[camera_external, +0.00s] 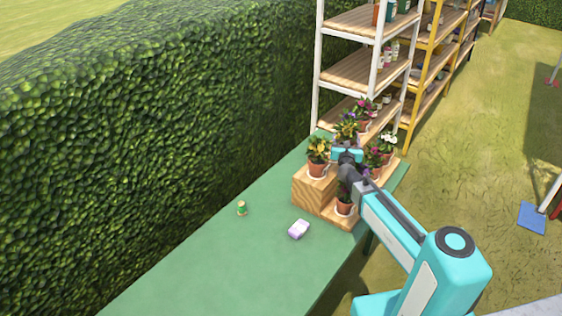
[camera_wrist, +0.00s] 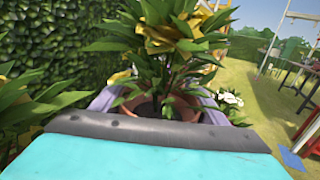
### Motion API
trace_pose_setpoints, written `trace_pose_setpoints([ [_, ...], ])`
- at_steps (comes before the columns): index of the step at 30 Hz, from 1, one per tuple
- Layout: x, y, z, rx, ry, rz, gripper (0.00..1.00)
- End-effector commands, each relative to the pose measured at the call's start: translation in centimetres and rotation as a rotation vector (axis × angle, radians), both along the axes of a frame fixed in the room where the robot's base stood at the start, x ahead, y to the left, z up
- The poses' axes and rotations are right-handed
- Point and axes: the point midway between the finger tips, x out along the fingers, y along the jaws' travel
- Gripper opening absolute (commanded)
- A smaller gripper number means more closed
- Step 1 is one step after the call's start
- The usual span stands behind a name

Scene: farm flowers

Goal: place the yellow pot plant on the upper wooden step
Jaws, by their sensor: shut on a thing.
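My gripper (camera_external: 346,146) is shut on a terracotta pot holding a plant with yellow flowers and long green leaves. In the wrist view, its two grey-purple fingers hug the sides of the pot (camera_wrist: 160,108), and the yellow flowers (camera_wrist: 185,35) rise above it. In the external view, this held plant (camera_external: 346,129) shows just behind my gripper, over the wooden steps; its pot is mostly hidden. I cannot tell whether the pot touches wood. The upper wooden step (camera_external: 307,192) has another yellow pot plant (camera_external: 318,152) at its near left end, which also shows at the left in the wrist view (camera_wrist: 20,108).
On the lower wooden step (camera_external: 328,212) stands a potted plant (camera_external: 345,203), partly behind my arm. Pink and white flowers (camera_external: 386,143) stand close on the right. Shelves (camera_external: 360,72) rise behind.

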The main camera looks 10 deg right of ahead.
Motion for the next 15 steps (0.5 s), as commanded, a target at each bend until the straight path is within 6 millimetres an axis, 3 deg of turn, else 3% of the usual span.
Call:
trace_pose_setpoints([
  [15, 4.1, 3.1, 2.5, -0.009, -0.012, 0.298, 0.31],
])
